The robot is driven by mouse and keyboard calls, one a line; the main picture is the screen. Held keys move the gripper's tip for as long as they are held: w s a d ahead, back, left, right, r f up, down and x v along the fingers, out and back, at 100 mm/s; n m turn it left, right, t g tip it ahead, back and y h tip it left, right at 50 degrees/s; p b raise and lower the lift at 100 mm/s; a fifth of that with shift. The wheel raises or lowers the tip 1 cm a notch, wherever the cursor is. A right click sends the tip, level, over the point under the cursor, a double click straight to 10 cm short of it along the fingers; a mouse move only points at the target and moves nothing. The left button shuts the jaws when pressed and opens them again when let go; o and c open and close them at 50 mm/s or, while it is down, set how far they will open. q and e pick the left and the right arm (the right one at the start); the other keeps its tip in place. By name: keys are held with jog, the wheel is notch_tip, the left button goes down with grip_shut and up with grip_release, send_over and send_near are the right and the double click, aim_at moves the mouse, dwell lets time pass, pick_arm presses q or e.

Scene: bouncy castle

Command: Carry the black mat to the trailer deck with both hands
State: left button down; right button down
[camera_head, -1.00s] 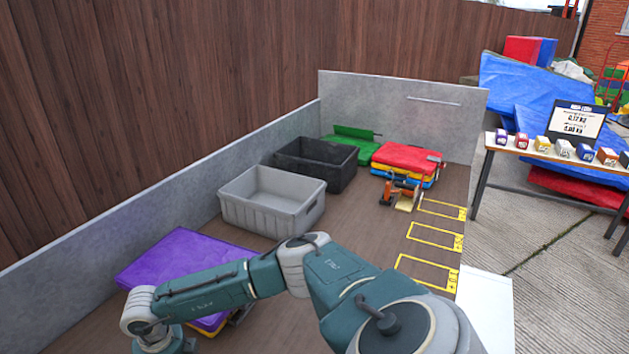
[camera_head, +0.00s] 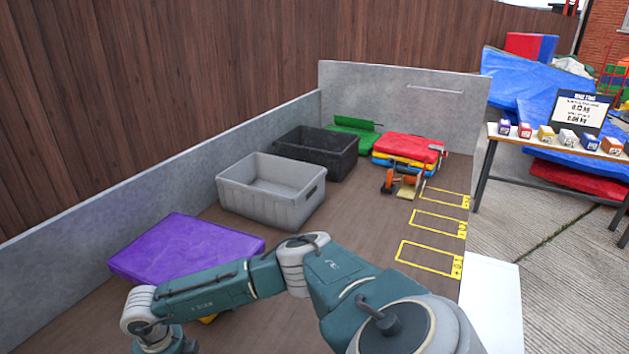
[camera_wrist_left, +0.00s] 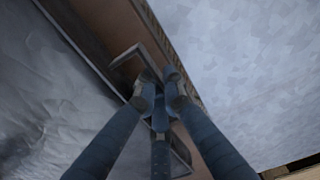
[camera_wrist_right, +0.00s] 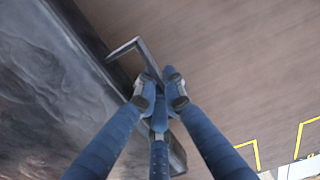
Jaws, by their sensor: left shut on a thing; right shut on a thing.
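In the left wrist view, my left gripper (camera_wrist_left: 162,88) is shut on a dark bar-like handle (camera_wrist_left: 137,58) beside a wrinkled grey-looking mat surface (camera_wrist_left: 45,100). In the right wrist view, my right gripper (camera_wrist_right: 160,92) is shut on a similar dark handle (camera_wrist_right: 127,47) at the edge of the black mat (camera_wrist_right: 45,100), whose wrinkled face fills the left side. The brown trailer deck (camera_head: 350,240) lies beyond the right gripper. In the head view one of my arms crosses the lower middle; both grippers and the black mat are out of that picture.
On the deck are a purple mat (camera_head: 180,245), a grey crate (camera_head: 270,205), a black crate (camera_head: 325,150), a green mat (camera_head: 350,140) and a red-topped mat stack (camera_head: 410,148). Grey walls (camera_head: 400,110) edge the deck.

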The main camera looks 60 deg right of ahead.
pick_arm(q)
jog(key=shift+d+f, duration=0.1)
pick_arm(e)
jog(key=shift+a+f, duration=0.1)
